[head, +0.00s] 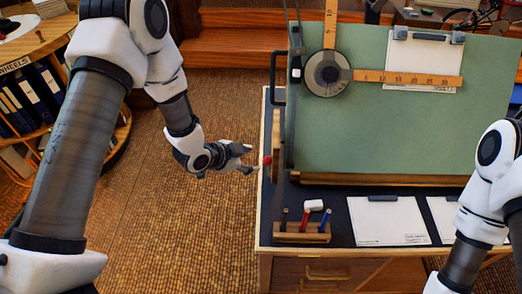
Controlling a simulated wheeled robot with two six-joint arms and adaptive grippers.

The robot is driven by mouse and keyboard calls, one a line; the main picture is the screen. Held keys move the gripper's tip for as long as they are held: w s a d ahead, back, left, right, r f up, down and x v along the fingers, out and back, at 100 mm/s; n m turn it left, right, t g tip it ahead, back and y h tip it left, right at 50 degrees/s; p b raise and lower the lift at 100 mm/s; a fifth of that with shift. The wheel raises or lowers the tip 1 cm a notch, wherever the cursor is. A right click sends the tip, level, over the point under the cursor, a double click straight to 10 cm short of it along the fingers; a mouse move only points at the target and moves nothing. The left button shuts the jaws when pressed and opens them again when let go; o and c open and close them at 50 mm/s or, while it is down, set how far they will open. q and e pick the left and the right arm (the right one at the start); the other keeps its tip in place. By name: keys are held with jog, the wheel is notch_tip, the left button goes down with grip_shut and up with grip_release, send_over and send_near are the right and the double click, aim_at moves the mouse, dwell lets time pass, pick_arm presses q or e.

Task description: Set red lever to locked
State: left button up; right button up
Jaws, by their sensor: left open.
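The red lever shows as a small red knob (267,160) at the left side of the green drafting board (390,120), close to the table's left edge. The rest of the lever is hard to make out, so its setting cannot be told. My left gripper (250,159) is open and empty, just left of the red knob with its fingers pointing at it. Whether a fingertip touches the knob cannot be told. My right arm comes in at the right edge, and its gripper is out of view.
A pen holder (302,238) with pens, a white eraser (314,205) and paper sheets (388,221) lie on the dark tabletop. A wooden ruler arm (410,79) crosses the board. Shelves with binders (40,90) stand left. The floor between is clear.

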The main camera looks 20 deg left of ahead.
aim_at(265, 160)
pick_arm(q)
jog(key=p+x, duration=0.1)
jog(key=x, duration=0.7)
jog(key=shift+f, duration=0.1)
